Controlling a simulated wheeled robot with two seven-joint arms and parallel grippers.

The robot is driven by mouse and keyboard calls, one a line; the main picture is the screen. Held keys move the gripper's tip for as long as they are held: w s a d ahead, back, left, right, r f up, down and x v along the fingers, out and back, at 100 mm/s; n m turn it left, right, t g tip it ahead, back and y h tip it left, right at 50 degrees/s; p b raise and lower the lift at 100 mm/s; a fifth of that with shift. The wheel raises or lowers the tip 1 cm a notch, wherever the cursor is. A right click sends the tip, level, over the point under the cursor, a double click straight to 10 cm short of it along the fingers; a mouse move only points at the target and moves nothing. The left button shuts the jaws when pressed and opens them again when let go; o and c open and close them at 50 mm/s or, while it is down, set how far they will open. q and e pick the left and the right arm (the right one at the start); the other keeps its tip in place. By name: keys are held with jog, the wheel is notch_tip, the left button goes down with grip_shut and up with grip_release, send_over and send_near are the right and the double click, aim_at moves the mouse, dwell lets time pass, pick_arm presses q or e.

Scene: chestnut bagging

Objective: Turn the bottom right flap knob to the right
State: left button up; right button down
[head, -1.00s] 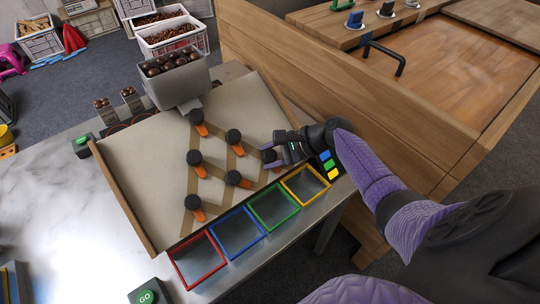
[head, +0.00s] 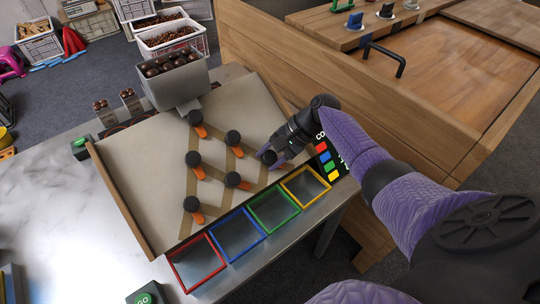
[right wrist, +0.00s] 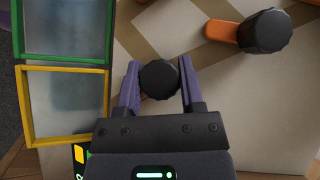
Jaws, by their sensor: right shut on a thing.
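The bottom right flap knob (head: 269,158) is black and round, low on the right of the tilted beige board (head: 140,165). My right gripper (head: 271,157) is shut on it from the right side. In the right wrist view the knob (right wrist: 159,79) sits between the two purple fingers (right wrist: 159,85), one on each side. Its orange flap is hidden or barely visible behind the gripper. My left gripper is not in view.
Several other black knobs with orange flaps, such as the middle one (head: 232,180), stand close on the left. Red (head: 196,263), blue (head: 237,234), green (head: 273,209) and yellow (head: 305,187) bins line the lower edge. A chestnut hopper (head: 177,85) stands at the top. A wooden cabinet (head: 400,140) is on the right.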

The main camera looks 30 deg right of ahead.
dwell(0.3)
jog(key=shift+c, duration=1.1)
grip_release()
jog(key=p+v, duration=0.2)
jog(key=v, duration=0.8)
